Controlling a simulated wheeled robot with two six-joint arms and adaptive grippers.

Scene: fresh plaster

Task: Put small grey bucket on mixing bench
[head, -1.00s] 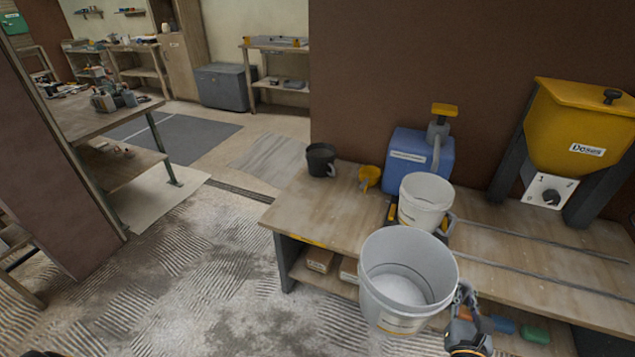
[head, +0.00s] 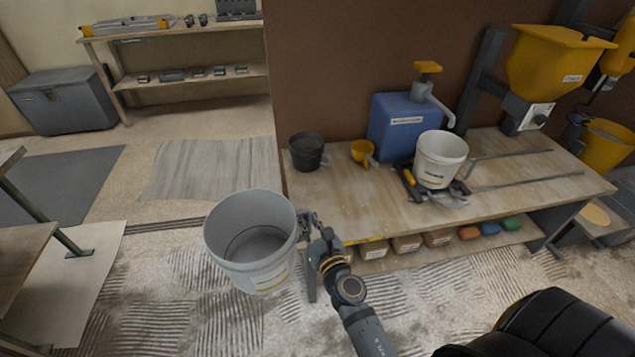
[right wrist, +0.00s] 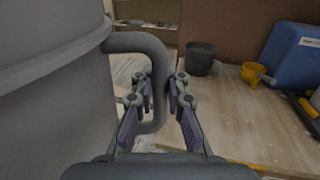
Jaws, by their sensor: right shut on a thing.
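The small grey bucket (head: 250,237) hangs upright from my right gripper, over the floor at the left front corner of the mixing bench. It looks empty. My right gripper (head: 308,224) is shut on its side handle (right wrist: 150,45). In the right wrist view the grey bucket wall (right wrist: 50,110) fills the left side, with the fingers (right wrist: 160,95) around the handle. The wooden mixing bench (head: 340,204) stands to the right, along the brown wall. Its front left part is bare. My left gripper is out of view.
On the bench stand a black bucket (head: 307,151), a yellow scoop (head: 363,152), a blue canister (head: 395,125) with a pump, and a white bucket (head: 440,160) on a scale. A yellow hopper (head: 550,65) is behind. Open floor lies left.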

